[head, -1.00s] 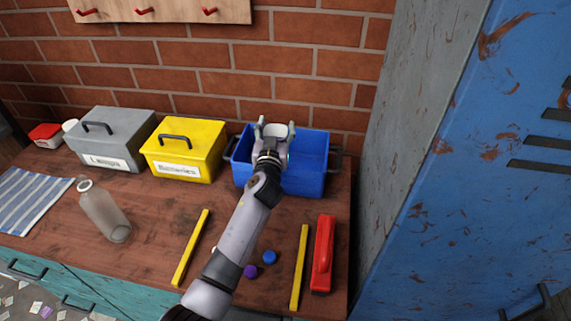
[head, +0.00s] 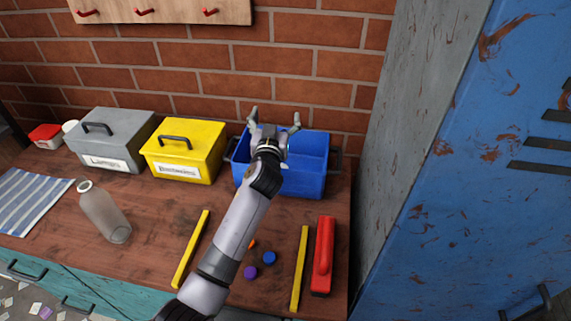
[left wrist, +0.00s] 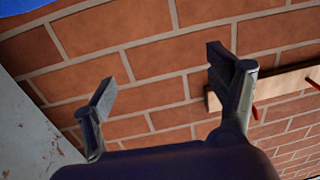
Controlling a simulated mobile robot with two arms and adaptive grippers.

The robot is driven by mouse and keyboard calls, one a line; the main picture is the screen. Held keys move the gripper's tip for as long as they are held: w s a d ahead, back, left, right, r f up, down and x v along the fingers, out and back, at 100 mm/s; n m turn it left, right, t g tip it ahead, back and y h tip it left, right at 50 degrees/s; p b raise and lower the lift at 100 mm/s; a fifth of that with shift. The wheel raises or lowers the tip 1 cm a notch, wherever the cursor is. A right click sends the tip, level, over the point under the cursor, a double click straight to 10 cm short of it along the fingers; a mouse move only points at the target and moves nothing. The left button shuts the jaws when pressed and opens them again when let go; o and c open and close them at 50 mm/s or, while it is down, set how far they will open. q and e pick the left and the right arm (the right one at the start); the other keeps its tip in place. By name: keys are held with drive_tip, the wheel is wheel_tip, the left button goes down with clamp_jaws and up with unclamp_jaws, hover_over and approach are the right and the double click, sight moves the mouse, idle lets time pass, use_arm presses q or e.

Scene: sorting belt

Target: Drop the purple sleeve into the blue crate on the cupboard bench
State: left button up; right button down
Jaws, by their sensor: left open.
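The blue crate (head: 306,166) stands at the back of the bench against the brick wall. My left gripper (head: 275,119) is over the crate's left part, with its fingers spread apart near the wall. In the left wrist view the gripper (left wrist: 165,90) is open, with only wall between its fingers. A small purple round piece (head: 250,272) lies on the bench beside my left arm. I cannot tell whether it is the purple sleeve. No other purple piece shows on the bench. My left arm hides part of the crate's inside. My right gripper is not in view.
A yellow box (head: 187,150) and a grey box (head: 111,140) stand left of the crate. A blue cap (head: 269,257), two yellow strips, a red tool (head: 323,255) and a glass bottle (head: 104,212) lie or stand in front. A blue locker (head: 470,180) bounds the right.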

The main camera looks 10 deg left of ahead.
use_arm(q)
wheel_tip(320, 180, up, 6)
drive_tip(key=shift+r, duration=0.2)
idle(0.3)
